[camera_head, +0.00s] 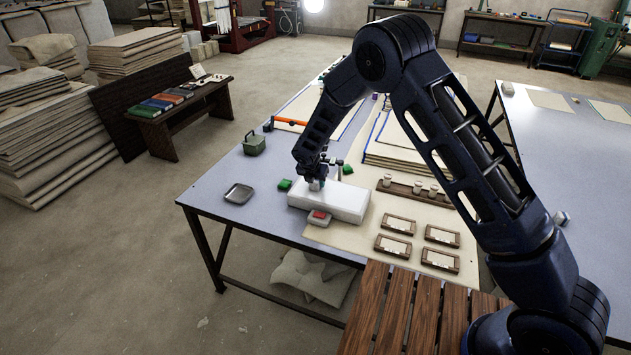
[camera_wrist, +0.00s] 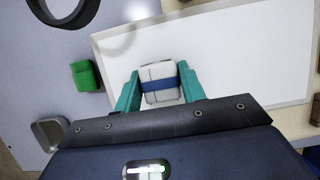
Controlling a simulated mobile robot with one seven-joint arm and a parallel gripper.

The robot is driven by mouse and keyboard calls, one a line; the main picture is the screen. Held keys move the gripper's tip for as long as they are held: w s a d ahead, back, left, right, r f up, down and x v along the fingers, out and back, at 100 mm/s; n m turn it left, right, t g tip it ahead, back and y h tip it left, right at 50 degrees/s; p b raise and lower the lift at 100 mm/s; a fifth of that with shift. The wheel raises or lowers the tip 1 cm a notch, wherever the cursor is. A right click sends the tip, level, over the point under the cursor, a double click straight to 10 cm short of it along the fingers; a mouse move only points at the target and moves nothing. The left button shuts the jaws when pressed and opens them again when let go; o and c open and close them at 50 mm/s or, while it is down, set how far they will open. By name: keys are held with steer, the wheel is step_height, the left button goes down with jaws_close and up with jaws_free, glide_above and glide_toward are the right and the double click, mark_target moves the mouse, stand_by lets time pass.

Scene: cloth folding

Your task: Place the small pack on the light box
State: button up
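The small pack (camera_wrist: 161,72) is pale with a dark blue band around its middle. In the wrist view it sits between the teal fingers of my gripper (camera_wrist: 160,90), with one finger against each side. The light box (camera_wrist: 235,62) is white and flat-topped and lies beneath the pack. In the head view the light box (camera_head: 338,203) is a long white block near the table's front edge. My gripper (camera_head: 315,178) is low over its left part with the pack (camera_head: 316,185). I cannot tell whether the pack touches the top.
A red-topped grey block (camera_head: 319,217) stands before the light box. A green block (camera_head: 284,184) and a grey tray (camera_head: 238,194) are to its left. A wooden rack with white jars (camera_head: 414,191) and several framed cards (camera_head: 398,224) are to its right.

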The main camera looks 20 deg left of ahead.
steer(key=o, duration=0.4)
steer(key=shift+r, duration=0.1)
steer(key=v, duration=1.2)
steer(key=shift+r, duration=0.1)
